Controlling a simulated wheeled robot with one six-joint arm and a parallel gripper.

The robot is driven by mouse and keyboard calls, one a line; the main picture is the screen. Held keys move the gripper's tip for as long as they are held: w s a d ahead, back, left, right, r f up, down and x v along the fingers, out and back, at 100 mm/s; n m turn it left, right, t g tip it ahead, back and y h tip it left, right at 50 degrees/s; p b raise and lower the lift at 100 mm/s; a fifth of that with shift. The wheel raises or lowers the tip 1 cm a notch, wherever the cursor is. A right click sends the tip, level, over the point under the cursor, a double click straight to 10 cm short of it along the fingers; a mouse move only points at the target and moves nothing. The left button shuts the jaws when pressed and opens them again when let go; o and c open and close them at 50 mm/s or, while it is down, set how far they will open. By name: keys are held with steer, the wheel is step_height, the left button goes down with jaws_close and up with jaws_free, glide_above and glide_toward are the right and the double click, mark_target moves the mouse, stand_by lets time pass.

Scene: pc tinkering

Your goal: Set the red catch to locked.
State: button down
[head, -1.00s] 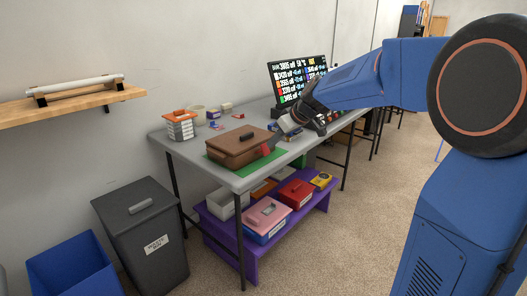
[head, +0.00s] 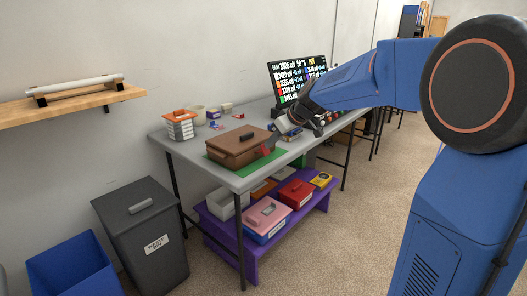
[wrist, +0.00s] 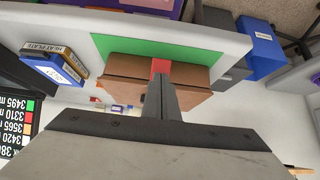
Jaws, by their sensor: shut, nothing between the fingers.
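A brown box (head: 236,149) with a dark handle sits closed on a green mat (head: 215,171) on the grey table. Its red catch (head: 267,150) is on the side facing right in the head view. The red catch also shows in the wrist view (wrist: 160,66), at the middle of the box edge. My gripper (head: 275,140) is shut and empty, with its fingertips right at the catch. It also shows in the wrist view (wrist: 160,82), where the fingers cover part of the catch. I cannot tell whether they touch it, nor the catch's setting.
A monitor (head: 298,80) stands further back on the table. Small boxes (wrist: 54,65) lie beside the green mat. An orange-topped stack (head: 181,124) is at the table's left. A purple shelf (head: 238,232) with several boxes is below, and a grey bin (head: 145,235) stands at left.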

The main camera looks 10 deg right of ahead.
steer(key=shift+w+a+f, duration=0.15)
steer(key=shift+w, duration=0.1)
stand_by(0.3)
